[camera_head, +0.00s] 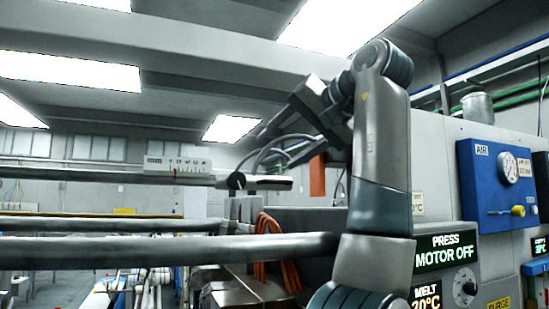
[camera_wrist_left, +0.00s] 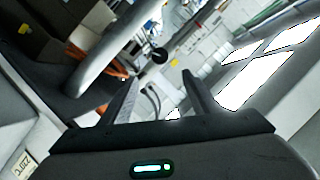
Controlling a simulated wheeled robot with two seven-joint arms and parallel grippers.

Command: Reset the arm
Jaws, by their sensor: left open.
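My left arm stands up in the middle right of the head view and bends over at the top. Its left gripper (camera_head: 283,137) hangs in the air, tilted down and to the left, above the rails. In the left wrist view the two dark fingers of the left gripper (camera_wrist_left: 158,78) are spread apart. Nothing sits between them, only background. My right gripper does not show in either view.
A machine panel (camera_head: 436,160) with a "PRESS MOTOR OFF" display (camera_head: 446,248) and a blue air panel (camera_head: 495,190) stands close right of the arm. Long grey rails (camera_head: 150,248) cross the left side. Orange hoses (camera_head: 270,245) hang below the gripper.

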